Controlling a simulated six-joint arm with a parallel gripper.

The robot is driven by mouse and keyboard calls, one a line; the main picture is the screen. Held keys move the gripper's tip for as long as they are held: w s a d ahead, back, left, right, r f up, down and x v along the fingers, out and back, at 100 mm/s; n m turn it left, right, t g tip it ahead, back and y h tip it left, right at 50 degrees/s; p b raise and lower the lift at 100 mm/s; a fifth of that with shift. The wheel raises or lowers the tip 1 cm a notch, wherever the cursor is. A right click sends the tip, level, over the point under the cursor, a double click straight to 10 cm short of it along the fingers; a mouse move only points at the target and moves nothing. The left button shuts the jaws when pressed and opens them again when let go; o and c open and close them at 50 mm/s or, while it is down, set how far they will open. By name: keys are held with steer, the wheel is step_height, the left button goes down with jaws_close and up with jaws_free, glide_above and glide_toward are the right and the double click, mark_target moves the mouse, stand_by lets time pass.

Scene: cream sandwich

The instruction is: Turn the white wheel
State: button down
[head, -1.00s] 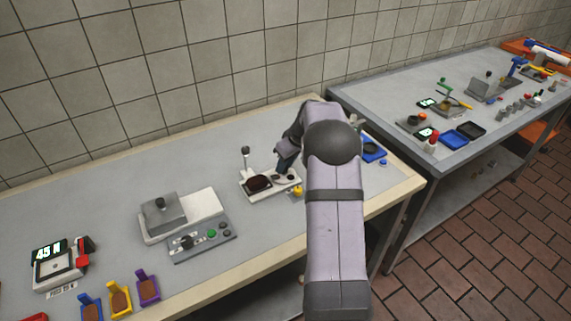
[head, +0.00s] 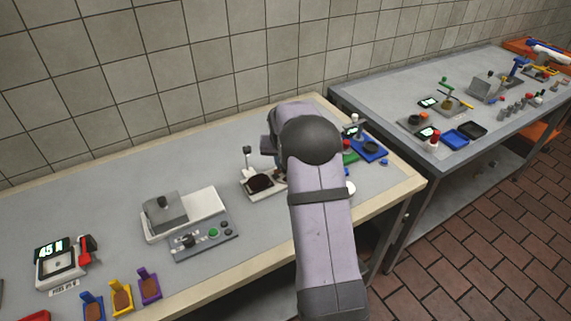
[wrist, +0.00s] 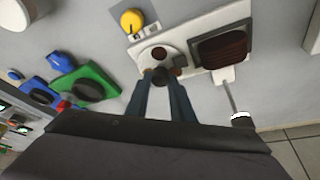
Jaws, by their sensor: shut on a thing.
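In the wrist view, a pale round part with a dark centre, which looks like the white wheel (wrist: 145,56), sits on a white base plate (wrist: 186,24). A dark knob (wrist: 161,76) is at its near edge. My gripper (wrist: 161,72) is shut on this knob, one blue-grey finger on each side. A square dish with dark brown contents (wrist: 222,50) sits to the right on the same plate. In the head view, the plate's left end and the brown contents (head: 260,182) show. My arm hides the wheel and my fingers there.
A yellow knob (wrist: 131,21) is near the plate's left end. Green (wrist: 90,85) and blue (wrist: 62,62) holders and a white round object (wrist: 20,10) lie left in the wrist view. A lever (head: 247,160) stands behind the dish. A grey press (head: 165,212) is farther left.

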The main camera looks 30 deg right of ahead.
steer(key=m+b, duration=0.1)
steer(key=m+g+h+b, duration=0.1)
steer(key=m, duration=0.1)
steer(key=shift+w+a+f+m, duration=0.1)
steer(key=shift+w+a+m, duration=0.05)
steer(key=shift+m, duration=0.15)
steer(key=m+g, duration=0.1)
steer(key=m, duration=0.2)
steer(key=shift+w+m+h+b, duration=0.1)
steer(key=shift+m+h+b, duration=0.3)
steer(key=m+g+p, duration=0.1)
steer(key=m+p, duration=0.1)
steer(key=m, duration=0.1)
steer(key=shift+w+r+m+g, duration=0.1)
steer(key=shift+r+m+g, duration=0.2)
steer(key=shift+g, duration=0.1)
steer(key=m+g+p, duration=0.1)
steer(key=m+p, duration=0.2)
steer(key=shift+f, duration=0.2)
steer(key=c, duration=1.5)
jaws_free()
steer(key=shift+c, duration=0.2)
steer(key=shift+w, duration=0.1)
